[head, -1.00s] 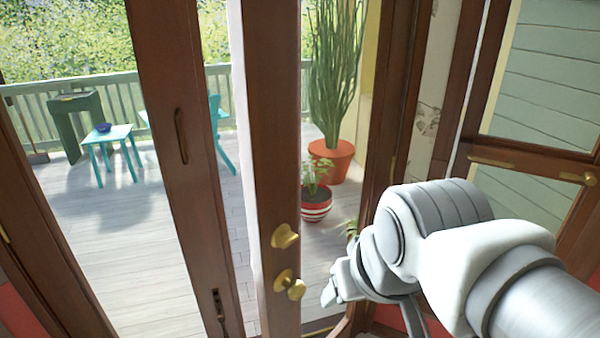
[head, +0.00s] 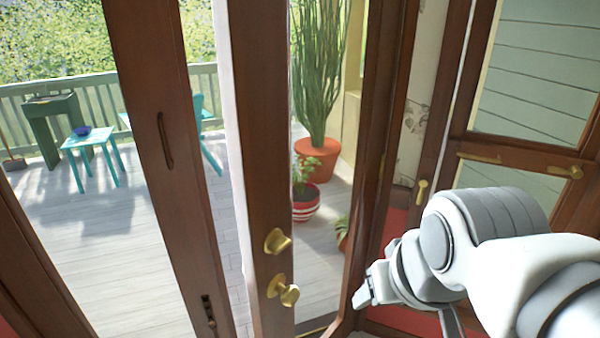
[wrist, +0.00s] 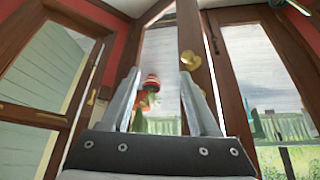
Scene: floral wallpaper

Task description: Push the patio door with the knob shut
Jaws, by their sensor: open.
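The patio door (head: 262,130) is a brown wood-framed glass door. It stands ajar, with a gap of deck showing between its edge and the neighbouring brown stile (head: 165,150). The door carries a brass knob (head: 284,290) with a second brass fitting (head: 277,241) above it. My gripper (head: 364,293) is to the right of the knob in the head view, apart from it and empty. In the wrist view its two fingers (wrist: 160,85) are spread, and a brass knob (wrist: 190,60) shows beyond the right fingertip.
Outside is a deck with a teal table (head: 90,145), a tall plant in an orange pot (head: 317,160) and a striped pot (head: 305,205). At right is another wood-framed door (head: 520,158) with brass hardware. Red wall lies low behind my arm.

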